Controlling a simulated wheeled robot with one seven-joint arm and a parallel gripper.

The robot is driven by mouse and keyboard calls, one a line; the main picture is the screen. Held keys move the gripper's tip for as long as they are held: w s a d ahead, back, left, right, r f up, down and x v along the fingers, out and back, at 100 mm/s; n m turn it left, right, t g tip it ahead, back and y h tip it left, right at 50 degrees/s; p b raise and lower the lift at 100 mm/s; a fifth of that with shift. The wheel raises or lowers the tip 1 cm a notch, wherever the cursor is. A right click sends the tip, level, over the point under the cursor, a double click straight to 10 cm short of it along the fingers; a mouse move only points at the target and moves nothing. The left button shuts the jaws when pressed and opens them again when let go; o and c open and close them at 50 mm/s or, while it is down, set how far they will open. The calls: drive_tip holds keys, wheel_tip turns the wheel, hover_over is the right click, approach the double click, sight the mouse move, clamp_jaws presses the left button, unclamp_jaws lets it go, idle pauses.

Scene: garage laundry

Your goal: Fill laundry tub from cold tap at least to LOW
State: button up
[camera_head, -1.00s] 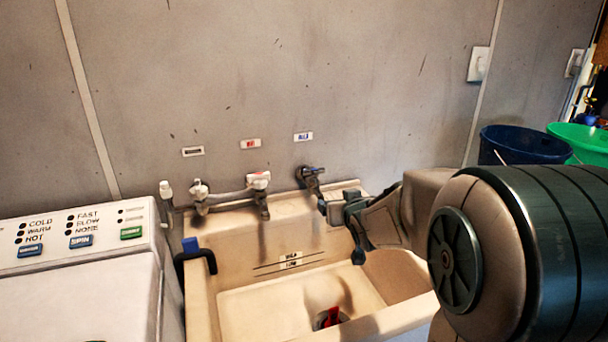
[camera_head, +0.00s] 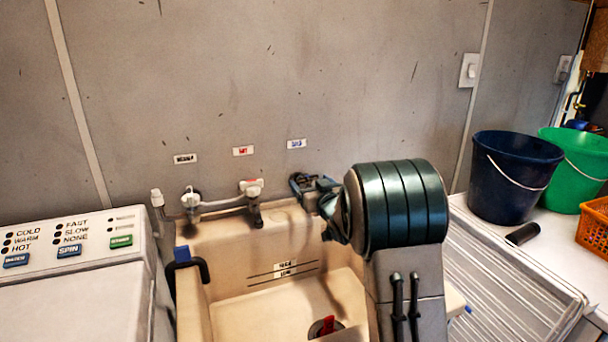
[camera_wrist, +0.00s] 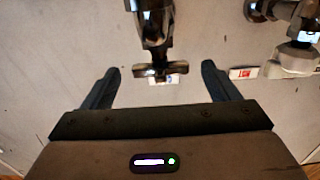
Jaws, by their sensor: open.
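The cream laundry tub (camera_head: 195,315) stands against the wall, with level lines and small labels (camera_head: 285,269) on its inner back wall. I see no water in it. A red piece (camera_head: 328,323) sits at the dark drain in its floor. The cold tap (camera_head: 297,182), under the blue label (camera_head: 296,143), is partly hidden by my gripper (camera_head: 313,188). In the wrist view my gripper (camera_wrist: 160,76) is open, with the tap's cross handle (camera_wrist: 150,70) between the fingertips, seemingly untouched.
A washing machine (camera_head: 75,295) adjoins the tub at left, with a dark hooked hose (camera_head: 196,266) over the tub's rim. At right are a ribbed draining surface (camera_head: 500,285), a blue bucket (camera_head: 500,195), a green bucket (camera_head: 578,165) and an orange basket (camera_head: 594,235).

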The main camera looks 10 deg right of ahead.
sight(304, 175)
drive_tip(key=shift+w+a+p, duration=0.1)
drive_tip(key=shift+w+a, duration=0.1)
drive_tip(key=shift+w, duration=0.8)
drive_tip(key=shift+w+a+p, duration=0.15)
drive_tip(key=shift+w+a, duration=0.05)
drive_tip(key=shift+w, duration=0.75)
drive_tip(key=shift+w+a+p, duration=0.1)
drive_tip(key=shift+w+a, duration=0.1)
drive_tip(key=shift+w, duration=0.8)
drive_tip(key=c, duration=1)
